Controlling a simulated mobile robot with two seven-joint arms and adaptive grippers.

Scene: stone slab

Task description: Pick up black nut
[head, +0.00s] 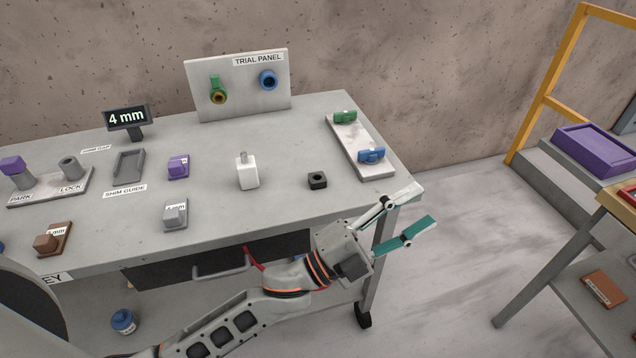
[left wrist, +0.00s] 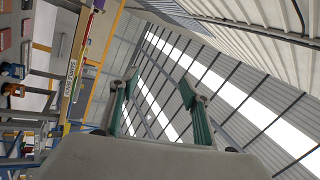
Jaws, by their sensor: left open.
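The black nut (head: 317,180) is a small dark block with a hole in its top. It sits on the grey slab table (head: 215,200), right of the white block with a peg (head: 247,172). My left gripper (head: 428,208) is open and empty, beyond the table's front right corner, to the right of and lower in the picture than the nut. In the left wrist view its teal fingers (left wrist: 160,105) are spread apart with nothing between them. The nut does not show in that view. My right gripper is not in view.
A grey tray (head: 372,165) with green and blue pieces lies behind and right of the nut. The trial panel (head: 238,85) stands at the back. Grey (head: 175,214) and purple (head: 178,167) shim pieces lie left. The slab around the nut is clear.

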